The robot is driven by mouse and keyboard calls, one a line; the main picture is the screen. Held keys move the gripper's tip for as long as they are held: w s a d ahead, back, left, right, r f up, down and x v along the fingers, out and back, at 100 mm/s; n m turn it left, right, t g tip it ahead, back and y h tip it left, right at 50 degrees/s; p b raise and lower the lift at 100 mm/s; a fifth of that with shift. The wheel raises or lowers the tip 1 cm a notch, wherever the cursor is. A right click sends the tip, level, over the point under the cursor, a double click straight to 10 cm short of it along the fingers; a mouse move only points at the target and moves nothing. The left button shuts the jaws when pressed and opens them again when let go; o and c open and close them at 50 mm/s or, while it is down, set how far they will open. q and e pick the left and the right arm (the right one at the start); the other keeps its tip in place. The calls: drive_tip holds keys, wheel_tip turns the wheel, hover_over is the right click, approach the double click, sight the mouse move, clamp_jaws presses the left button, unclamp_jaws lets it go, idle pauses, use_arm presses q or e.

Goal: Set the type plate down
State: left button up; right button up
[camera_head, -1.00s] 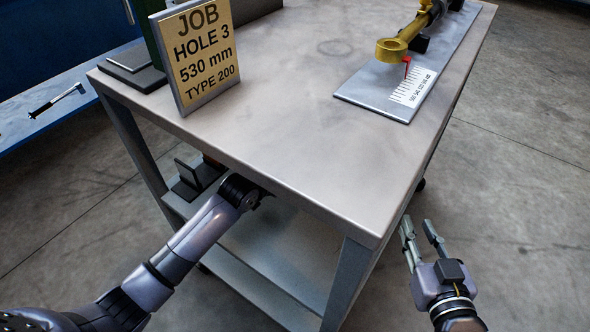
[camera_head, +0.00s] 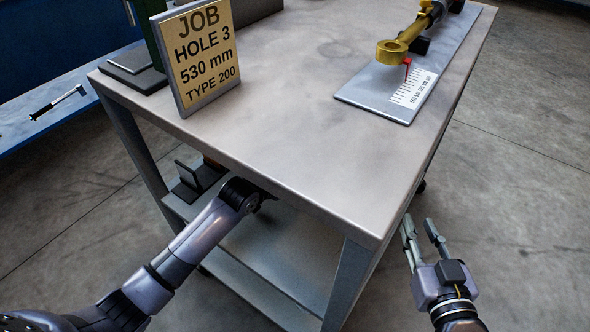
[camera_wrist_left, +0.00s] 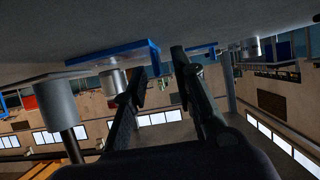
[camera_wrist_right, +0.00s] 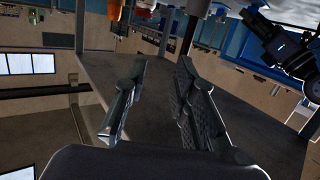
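I cannot make out a separate type plate in any view. A framed job sign (camera_head: 205,62) stands upright at the table's left, reading HOLE 3, 530 mm, TYPE 200. My left arm reaches to the table's front edge, and its gripper is hidden under the tabletop in the head view. In the left wrist view my left gripper (camera_wrist_left: 158,66) has its fingers apart, with nothing seen held between them. My right gripper (camera_head: 419,224) is open and empty, off the table's right side, over the floor. It also shows open in the right wrist view (camera_wrist_right: 160,62).
A grey plate (camera_head: 360,94) with a scale (camera_head: 412,88), red pointer (camera_head: 407,66) and yellow ringed tool (camera_head: 391,51) lies at the table's right. The tabletop's middle (camera_head: 285,115) is clear. A lower shelf (camera_head: 285,255) lies below. A black stand (camera_head: 190,178) shows under the left front.

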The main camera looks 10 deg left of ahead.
use_arm(q)
drive_tip(key=shift+r, duration=0.15)
